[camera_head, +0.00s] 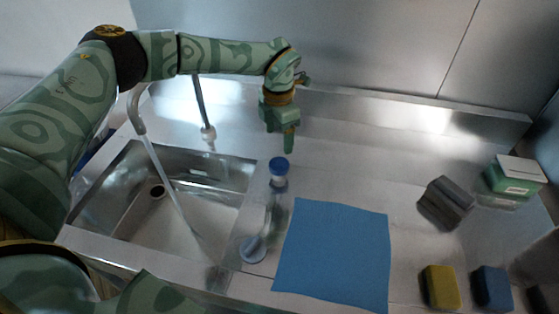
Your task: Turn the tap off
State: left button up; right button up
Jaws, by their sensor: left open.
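The metal tap has a slim riser (201,105) with a pale base behind the sink, and its curved spout (136,112) hangs over the basin. A thin stream of water (170,185) appears to run from the spout into the steel sink (205,165). My left arm crosses in front of the upper part of the tap and hides it. I cannot make out the tap's handle. My left gripper (288,146) is open and empty, pointing down over the counter to the right of the riser, apart from it. My right gripper is not in view.
A clear bottle with a blue cap (279,166) stands just below my left gripper, right of the sink. A blue cloth (335,255) lies beside it. A grey block (446,203), a green-white box (515,177), and yellow (440,287) and blue (492,287) sponges are at right.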

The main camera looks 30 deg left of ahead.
aim_at(279, 164)
pick_arm(q)
notch_tip(279, 164, down, 10)
jog(key=shift+r+b, duration=0.1)
jog(key=shift+b, duration=0.5)
jog(key=shift+c, duration=0.3)
jog(key=c, duration=0.9)
